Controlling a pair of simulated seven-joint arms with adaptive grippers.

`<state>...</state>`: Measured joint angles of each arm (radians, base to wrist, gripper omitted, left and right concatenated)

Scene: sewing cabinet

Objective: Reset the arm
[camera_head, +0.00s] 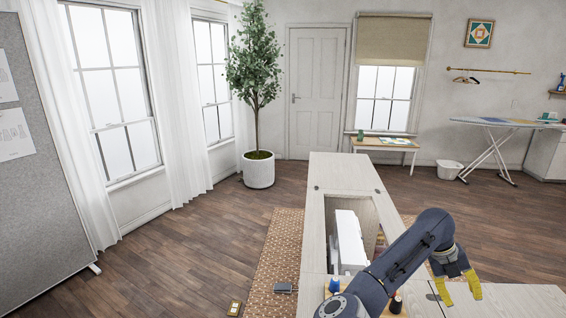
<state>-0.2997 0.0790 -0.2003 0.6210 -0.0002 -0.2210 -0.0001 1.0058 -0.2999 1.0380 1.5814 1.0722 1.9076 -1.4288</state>
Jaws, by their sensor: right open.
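My right arm reaches in from the bottom of the head view, bends at the elbow and points down at its far end. My right gripper (459,289) is open, its two yellow fingers apart with nothing seen between them. It is over or beside the right part of the pale sewing cabinet (340,172); its height above the top is hard to tell. My left gripper is not in view.
A white sewing machine (350,240) sits in the cabinet's opening, left of my arm. Thread spools (395,303) stand near the front, partly hidden by my arm. A patterned rug (280,252) lies beneath. The pale top right of my gripper (520,298) looks clear.

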